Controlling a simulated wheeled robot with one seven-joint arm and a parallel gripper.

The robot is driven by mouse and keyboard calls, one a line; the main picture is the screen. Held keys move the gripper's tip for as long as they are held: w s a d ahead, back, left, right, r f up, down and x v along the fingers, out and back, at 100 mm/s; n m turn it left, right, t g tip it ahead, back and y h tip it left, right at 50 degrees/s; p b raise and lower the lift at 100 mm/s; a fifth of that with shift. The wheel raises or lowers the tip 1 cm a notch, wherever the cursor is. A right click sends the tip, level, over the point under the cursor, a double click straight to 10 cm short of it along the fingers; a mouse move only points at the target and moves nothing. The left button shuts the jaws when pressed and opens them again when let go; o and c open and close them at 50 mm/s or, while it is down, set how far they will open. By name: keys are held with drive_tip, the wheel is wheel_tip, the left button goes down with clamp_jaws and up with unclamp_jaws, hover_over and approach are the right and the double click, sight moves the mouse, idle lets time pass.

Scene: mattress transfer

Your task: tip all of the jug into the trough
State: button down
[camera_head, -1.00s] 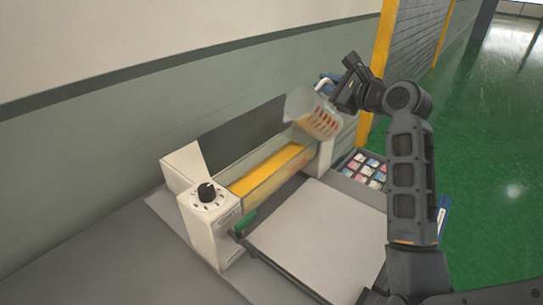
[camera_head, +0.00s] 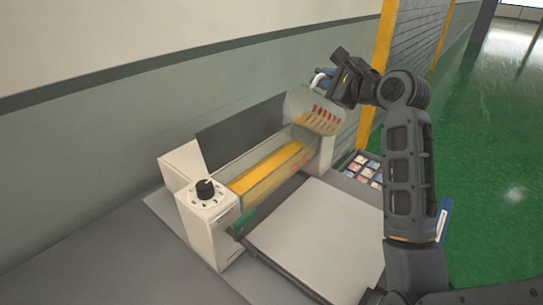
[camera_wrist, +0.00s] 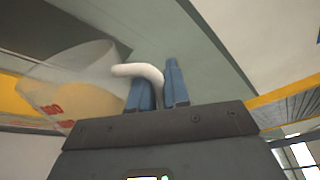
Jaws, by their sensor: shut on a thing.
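The jug (camera_head: 310,104) is clear with red marks and a white handle. It is tilted over the far end of the trough (camera_head: 262,184), its mouth toward the trough, with some yellow-orange content visible in it. The trough is long and clear-walled, with a yellow-orange layer along its inside. My gripper (camera_head: 324,78) is shut on the jug's handle; in the wrist view its blue fingers (camera_wrist: 158,88) close around the white handle (camera_wrist: 138,70), and the jug (camera_wrist: 78,85) tilts left with yellow content inside. How much content is left is hard to tell.
A white housing with a black knob (camera_head: 206,188) stands at the trough's near end. A dark panel (camera_head: 240,125) rises behind the trough. A flat grey plate (camera_head: 318,238) lies in front. A tray of small packets (camera_head: 366,168) is at right, below my arm.

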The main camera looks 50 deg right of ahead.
sight(297, 89)
drive_tip(key=shift+w+a+n+b, duration=0.25)
drive_tip(key=shift+a+n+b, duration=0.3)
drive_tip(key=shift+b, duration=0.4)
drive_tip(key=shift+w+a+n+g+h+b, duration=0.35)
drive_tip(key=shift+a+n+b, duration=0.3)
drive_tip(key=shift+b, duration=0.4)
drive_tip(key=shift+w+a+f+n, duration=0.2)
drive_tip(key=shift+a+f+n, duration=0.25)
drive_tip(key=shift+a, duration=0.2)
drive_tip(key=shift+w+a+f+n, duration=0.3)
drive_tip(key=shift+a+f, duration=0.2)
drive_tip(key=shift+a, duration=0.3)
drive_tip(key=shift+w+a+r+n+h+p, duration=0.25)
drive_tip(key=shift+a+n+p, duration=0.15)
drive_tip(key=shift+a+p, duration=0.15)
drive_tip(key=shift+w+a+r+n+h+p, duration=0.2)
drive_tip(key=shift+w+a+n+p, duration=0.1)
drive_tip(key=shift+a+n+p, duration=0.2)
drive_tip(key=shift+w+a+r+n+h+p, duration=0.25)
drive_tip(key=shift+a+n+p, duration=0.1)
drive_tip(key=shift+a+p, duration=0.2)
idle(1.1)
drive_tip(key=shift+f, duration=0.15)
